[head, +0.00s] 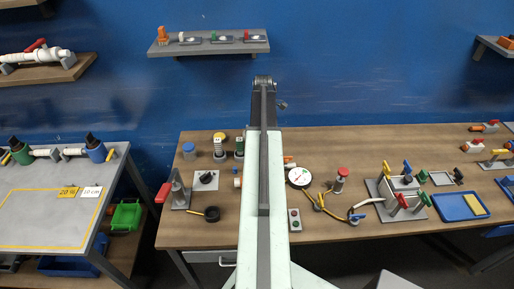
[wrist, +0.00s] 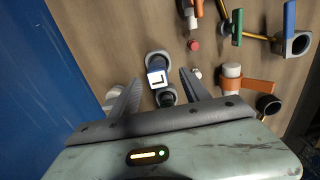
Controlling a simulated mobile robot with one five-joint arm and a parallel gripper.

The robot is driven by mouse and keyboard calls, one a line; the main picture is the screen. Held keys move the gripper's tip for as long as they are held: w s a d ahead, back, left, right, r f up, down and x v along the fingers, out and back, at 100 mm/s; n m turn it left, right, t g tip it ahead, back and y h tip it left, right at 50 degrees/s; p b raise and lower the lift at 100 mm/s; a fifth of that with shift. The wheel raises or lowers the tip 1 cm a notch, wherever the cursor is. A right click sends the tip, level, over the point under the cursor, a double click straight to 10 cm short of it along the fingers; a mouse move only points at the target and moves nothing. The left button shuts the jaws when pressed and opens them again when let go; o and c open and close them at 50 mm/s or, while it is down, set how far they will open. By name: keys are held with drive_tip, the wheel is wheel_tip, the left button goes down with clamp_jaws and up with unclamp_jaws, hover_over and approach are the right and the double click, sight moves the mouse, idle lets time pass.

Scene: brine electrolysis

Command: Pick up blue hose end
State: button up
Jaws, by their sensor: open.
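My gripper (wrist: 160,77) is open in the wrist view, its two dark fingers spread and pointing at the wooden table. A dark, round-based piece with a blue-and-white square top (wrist: 157,77) shows between the fingertips. I cannot tell its height against them, and no grip on it shows. In the head view my arm hides the gripper. A small blue piece (head: 357,217) near the table's front edge, beside a pale tube, may be the blue hose end; I cannot be sure.
The wooden table (head: 340,140) carries a round gauge (head: 299,177), a valve stand (head: 397,190) and a blue tray (head: 461,206). A blue wall (wrist: 40,90) is close at the left in the wrist view. An orange-handled valve (wrist: 240,84) stands right of my gripper.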

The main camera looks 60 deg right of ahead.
drive_tip(key=shift+w+f+b, duration=0.25)
drive_tip(key=shift+f+b, duration=0.6)
drive_tip(key=shift+f, duration=0.4)
drive_tip(key=shift+r, duration=0.1)
wheel_tip(320, 180, down, 5)
drive_tip(key=b, duration=0.5)
drive_tip(key=shift+d, duration=0.15)
drive_tip(key=shift+c, duration=0.3)
clamp_jaws()
